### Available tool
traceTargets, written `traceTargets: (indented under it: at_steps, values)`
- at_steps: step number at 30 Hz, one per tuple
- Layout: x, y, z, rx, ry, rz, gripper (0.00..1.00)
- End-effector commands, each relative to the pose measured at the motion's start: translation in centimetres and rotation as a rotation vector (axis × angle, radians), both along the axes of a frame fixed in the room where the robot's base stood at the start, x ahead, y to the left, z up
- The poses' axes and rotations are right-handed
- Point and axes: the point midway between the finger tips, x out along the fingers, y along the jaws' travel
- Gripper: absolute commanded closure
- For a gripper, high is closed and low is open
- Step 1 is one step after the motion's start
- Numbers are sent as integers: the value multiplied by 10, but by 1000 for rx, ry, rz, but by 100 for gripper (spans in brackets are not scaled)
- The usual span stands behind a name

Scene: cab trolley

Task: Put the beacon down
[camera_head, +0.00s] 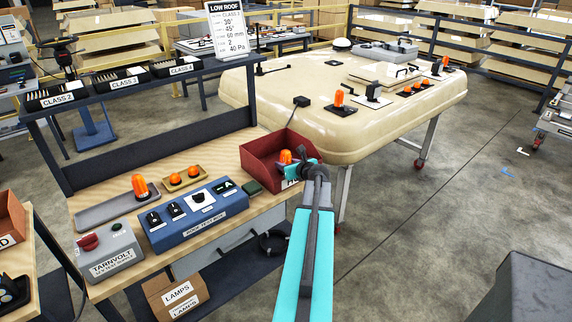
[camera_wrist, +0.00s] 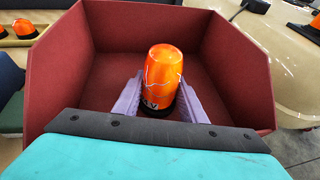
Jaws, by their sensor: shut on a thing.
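An orange beacon (camera_wrist: 163,78) with a dark base stands upright between the two purple fingers of my gripper (camera_wrist: 158,98), which is shut on it. In the wrist view the beacon is inside the walls of an open dark red bin (camera_wrist: 240,75). Whether its base touches the bin floor cannot be told. In the head view the red bin (camera_head: 262,153) sits at the right end of the wooden bench, and the beacon (camera_head: 285,156) shows inside it beside my gripper (camera_head: 289,164). The fingers are mostly hidden there.
The bench (camera_head: 225,155) also holds a grey tray (camera_head: 105,212) with another orange beacon (camera_head: 140,185), a tan tray (camera_head: 172,187) with small orange lamps, and a blue test box (camera_head: 185,222). A cream cab roof (camera_head: 320,85) stands just behind the bin, carrying several fittings.

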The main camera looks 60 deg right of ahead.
Motion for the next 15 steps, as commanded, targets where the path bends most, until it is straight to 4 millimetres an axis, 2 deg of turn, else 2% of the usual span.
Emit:
traceTargets:
  at_steps: [11, 12, 14, 15]
  values:
    - [-1, 0, -3, -1, -1, -1, 89]
    - [-1, 0, -2, 0, 0, -1, 56]
    - [-1, -1, -2, 0, 0, -1, 46]
    - [-1, 0, -2, 0, 0, -1, 44]
